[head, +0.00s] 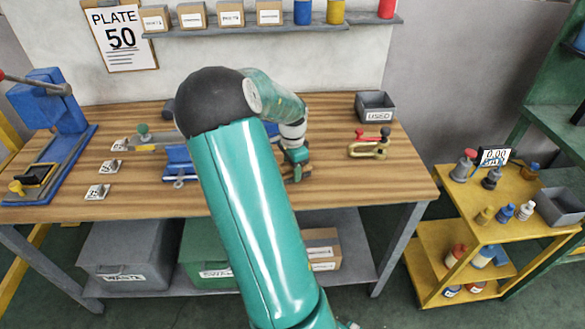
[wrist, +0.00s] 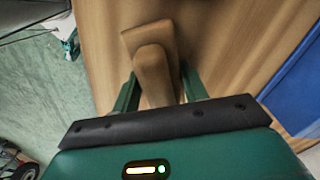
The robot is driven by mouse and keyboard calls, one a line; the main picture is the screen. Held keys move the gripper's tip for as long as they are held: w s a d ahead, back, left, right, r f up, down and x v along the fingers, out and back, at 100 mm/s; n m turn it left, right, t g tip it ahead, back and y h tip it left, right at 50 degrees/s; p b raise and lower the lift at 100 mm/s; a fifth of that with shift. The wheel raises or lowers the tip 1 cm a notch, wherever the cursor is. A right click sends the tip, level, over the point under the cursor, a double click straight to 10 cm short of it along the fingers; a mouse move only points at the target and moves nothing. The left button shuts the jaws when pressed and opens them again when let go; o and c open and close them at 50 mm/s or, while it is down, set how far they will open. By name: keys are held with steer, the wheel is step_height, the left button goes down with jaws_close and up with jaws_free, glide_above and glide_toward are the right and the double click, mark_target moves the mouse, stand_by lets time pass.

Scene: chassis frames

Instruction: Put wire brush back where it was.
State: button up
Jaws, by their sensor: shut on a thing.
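My gripper (head: 296,160) is low over the wooden workbench (head: 345,190), right of my teal arm. In the wrist view, my gripper (wrist: 158,84) has its two green fingers on either side of a brown wooden piece, which looks like the wire brush (wrist: 152,68), and is shut on it. The brush's wider end points away from the palm, over the wood surface. Its bristles are hidden, and I cannot tell whether it touches the bench. In the head view it is mostly hidden by the gripper.
A blue fixture (head: 180,165) stands left of my arm, and a blue press (head: 55,115) at the far left. A red-handled brass clamp (head: 369,145) and a grey USED bin (head: 375,106) stand to the right. The bench's front right is clear. A yellow cart (head: 495,200) stands farther right.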

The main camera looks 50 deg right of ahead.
steer(key=shift+f, duration=0.15)
steer(key=o, duration=1)
steer(key=shift+c, duration=0.2)
step_height(320, 180, up, 12)
steer(key=shift+r, duration=0.15)
steer(key=w+a+r+n+t, duration=0.1)
steer(key=a+r+n, duration=0.25)
steer(key=a, duration=0.45)
steer(key=a+r+n+t+y, duration=0.15)
steer(key=a+n, duration=0.25)
steer(key=a, duration=0.4)
steer(key=w+a+r+n+h, duration=0.1)
steer(key=a+r+n, duration=0.25)
steer(key=a, duration=0.45)
steer(key=s+a+n+t, duration=0.1)
steer(key=s+a+n, duration=0.4)
steer(key=a, duration=0.3)
steer(key=s+a+r+n+t, duration=0.1)
steer(key=s+a+n+t, duration=0.1)
steer(key=s+a+n, duration=0.2)
steer(key=a+n, duration=0.3)
steer(key=a, duration=0.2)
steer(key=shift+s+a, duration=0.2)
steer(key=shift+s, duration=0.15)
